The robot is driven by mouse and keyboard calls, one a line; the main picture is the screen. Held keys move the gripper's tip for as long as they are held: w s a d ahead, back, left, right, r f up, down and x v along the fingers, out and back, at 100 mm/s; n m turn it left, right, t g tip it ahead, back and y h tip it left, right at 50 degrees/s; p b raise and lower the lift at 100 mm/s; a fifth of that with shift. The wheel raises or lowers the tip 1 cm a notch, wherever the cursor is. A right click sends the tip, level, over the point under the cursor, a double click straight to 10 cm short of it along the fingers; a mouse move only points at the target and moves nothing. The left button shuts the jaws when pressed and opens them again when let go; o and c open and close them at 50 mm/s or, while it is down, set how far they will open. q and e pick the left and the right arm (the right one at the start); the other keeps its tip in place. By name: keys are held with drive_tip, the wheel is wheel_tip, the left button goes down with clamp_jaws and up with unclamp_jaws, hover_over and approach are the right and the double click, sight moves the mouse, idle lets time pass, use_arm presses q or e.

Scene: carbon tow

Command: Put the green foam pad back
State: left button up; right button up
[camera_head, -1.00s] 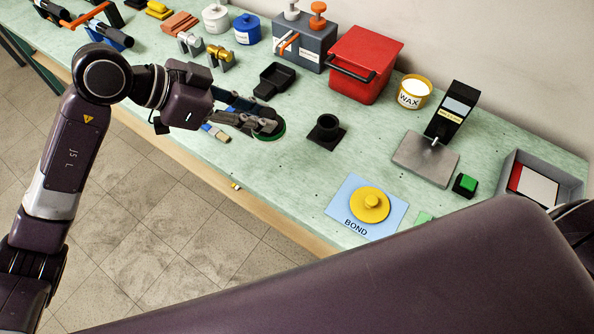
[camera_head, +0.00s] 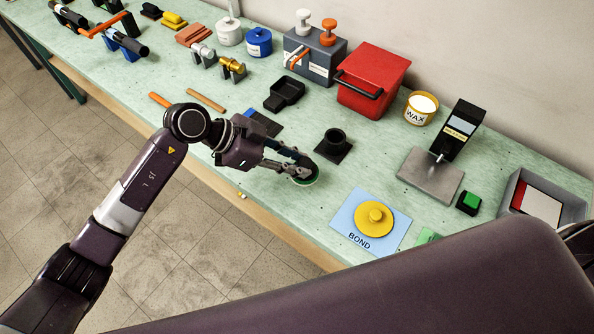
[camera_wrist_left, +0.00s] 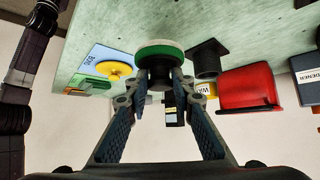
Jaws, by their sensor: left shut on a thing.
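My left gripper (camera_head: 300,169) is shut on the round green foam pad (camera_head: 305,181), low over the front part of the bench. In the left wrist view the pad (camera_wrist_left: 160,53) shows a green layer and a pale layer, with a dark knob between the fingertips. I cannot tell whether the pad touches the bench. A black square stand with a round cup (camera_head: 334,140) is just behind and to the right of it. My right gripper is not in view.
A blue BOND mat (camera_head: 350,222) with a yellow round knobbed piece (camera_head: 374,218) lies to the right. Behind stand a red box (camera_head: 372,80), a WAX tub (camera_head: 421,107) and a black tray (camera_head: 285,93). A grey plate stand (camera_head: 430,177) is farther right.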

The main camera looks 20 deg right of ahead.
use_arm(q)
drive_tip(key=shift+f, duration=2.6)
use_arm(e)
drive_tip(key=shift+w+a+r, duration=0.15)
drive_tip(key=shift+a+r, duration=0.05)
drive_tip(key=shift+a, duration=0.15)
use_arm(q)
drive_tip(key=o, duration=1)
drive_tip(key=shift+f, duration=0.1)
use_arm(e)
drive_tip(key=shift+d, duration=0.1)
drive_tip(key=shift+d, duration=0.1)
use_arm(q)
drive_tip(key=shift+r, duration=0.2)
drive_tip(key=b+v, duration=0.2)
drive_tip(key=v, duration=1)
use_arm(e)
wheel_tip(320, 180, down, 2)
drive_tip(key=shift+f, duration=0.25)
use_arm(q)
drive_tip(key=shift+d, duration=0.15)
